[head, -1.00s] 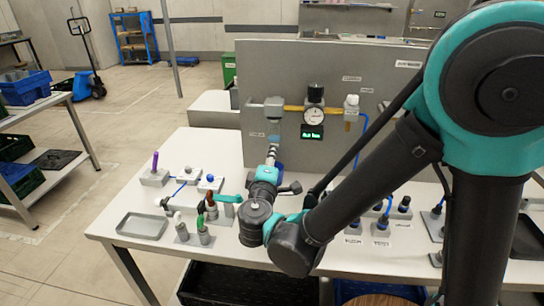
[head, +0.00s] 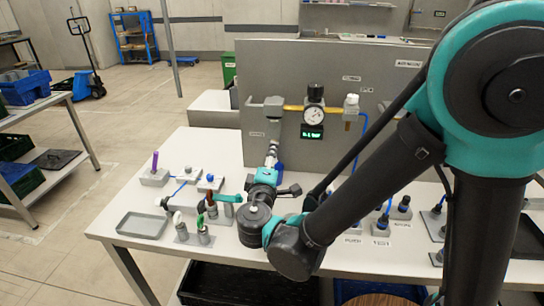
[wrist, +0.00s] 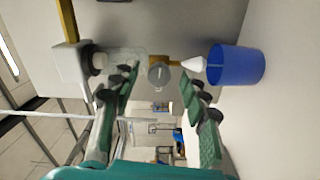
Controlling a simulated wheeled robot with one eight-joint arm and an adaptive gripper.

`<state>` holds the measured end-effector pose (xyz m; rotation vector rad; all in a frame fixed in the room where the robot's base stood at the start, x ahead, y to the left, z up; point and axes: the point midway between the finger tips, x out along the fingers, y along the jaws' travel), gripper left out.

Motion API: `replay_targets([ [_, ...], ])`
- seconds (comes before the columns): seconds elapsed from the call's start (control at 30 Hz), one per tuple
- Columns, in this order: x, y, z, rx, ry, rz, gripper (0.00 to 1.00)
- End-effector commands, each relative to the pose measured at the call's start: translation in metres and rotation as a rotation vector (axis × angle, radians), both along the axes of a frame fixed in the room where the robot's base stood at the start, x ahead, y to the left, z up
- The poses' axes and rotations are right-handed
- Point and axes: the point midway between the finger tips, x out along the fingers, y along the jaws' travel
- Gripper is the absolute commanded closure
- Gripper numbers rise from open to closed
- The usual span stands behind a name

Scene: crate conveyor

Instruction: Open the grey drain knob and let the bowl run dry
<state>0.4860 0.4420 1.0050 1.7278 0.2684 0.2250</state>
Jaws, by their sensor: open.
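In the wrist view, the round grey drain knob (wrist: 159,75) shows between the two fingertips of my open gripper (wrist: 160,80). A clear bowl (wrist: 124,57) lies left of the knob, against a pale housing (wrist: 73,62). A white cone-shaped outlet (wrist: 194,65) points right towards a blue cup (wrist: 237,65). The fingers are on either side of the knob in this view; I cannot tell whether they touch it. In the head view, my gripper (head: 271,154) is below the grey filter housing (head: 273,105) at the panel. The knob is hidden there, and the bowl's liquid level is unclear.
The upright grey panel (head: 350,75) carries a round gauge (head: 313,115) and a small lit display (head: 312,132). Several small fixtures and a grey tray (head: 143,225) stand on the white table (head: 110,230) to the left. More fittings stand at right.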

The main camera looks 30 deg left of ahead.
Motion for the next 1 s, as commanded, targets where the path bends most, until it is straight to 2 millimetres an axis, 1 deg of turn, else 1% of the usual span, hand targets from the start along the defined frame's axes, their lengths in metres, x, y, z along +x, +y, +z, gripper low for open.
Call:
replay_targets([
  [0.3,-0.056,-0.017,0.000,0.000,0.000,0.005,0.55],
  [0.5,-0.086,-0.027,0.000,0.000,0.000,0.003,0.55],
  [0.7,-0.102,-0.033,0.000,0.000,0.001,0.000,0.55],
  [1.0,-0.106,-0.034,0.000,0.000,0.000,-0.001,0.55],
])
